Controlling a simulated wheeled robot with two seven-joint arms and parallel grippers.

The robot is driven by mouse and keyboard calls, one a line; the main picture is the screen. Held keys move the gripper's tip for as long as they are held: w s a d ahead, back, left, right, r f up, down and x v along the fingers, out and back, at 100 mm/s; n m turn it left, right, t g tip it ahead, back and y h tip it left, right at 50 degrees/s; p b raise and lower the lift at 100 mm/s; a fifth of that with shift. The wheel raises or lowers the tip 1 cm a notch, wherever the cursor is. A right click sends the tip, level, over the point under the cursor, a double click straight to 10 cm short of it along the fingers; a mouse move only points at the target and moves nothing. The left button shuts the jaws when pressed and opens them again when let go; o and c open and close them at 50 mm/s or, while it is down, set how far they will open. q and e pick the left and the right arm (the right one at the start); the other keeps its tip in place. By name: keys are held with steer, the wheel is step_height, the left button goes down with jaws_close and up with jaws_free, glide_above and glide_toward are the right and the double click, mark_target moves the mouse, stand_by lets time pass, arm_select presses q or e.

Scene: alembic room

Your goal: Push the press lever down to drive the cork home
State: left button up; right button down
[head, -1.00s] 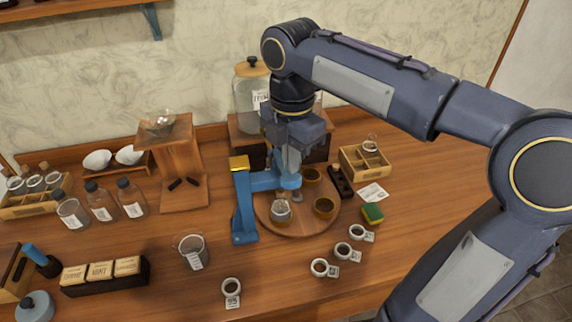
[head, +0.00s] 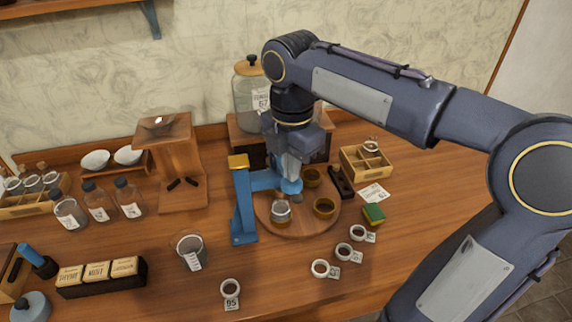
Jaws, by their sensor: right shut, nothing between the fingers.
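The blue press (head: 243,205) stands upright on the table with a yellow block on top of its post. Its blue arm reaches right and ends in a round blue head (head: 291,187) over the round wooden board. My right gripper (head: 294,178) points down at this head, shut and empty, and looks to be touching it. My gripper hides much of the press arm, and I cannot make out the lever or the cork clearly. A small glass jar (head: 281,211) stands on the board below and left of the head. My left gripper is not in view.
The round board (head: 300,230) also holds brown cups (head: 324,207). A large glass jar (head: 250,97) stands behind the press. A beaker (head: 191,251) stands at front left.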

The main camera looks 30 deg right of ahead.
steer(key=shift+s, duration=0.15)
stand_by(0.3)
steer(key=shift+f, duration=0.6)
steer(key=shift+s+a, duration=0.1)
steer(key=shift+s, duration=0.05)
steer(key=shift+f, duration=0.1)
steer(key=shift+f+b, duration=0.35)
steer(key=shift+f, duration=0.15)
steer(key=shift+s, duration=0.1)
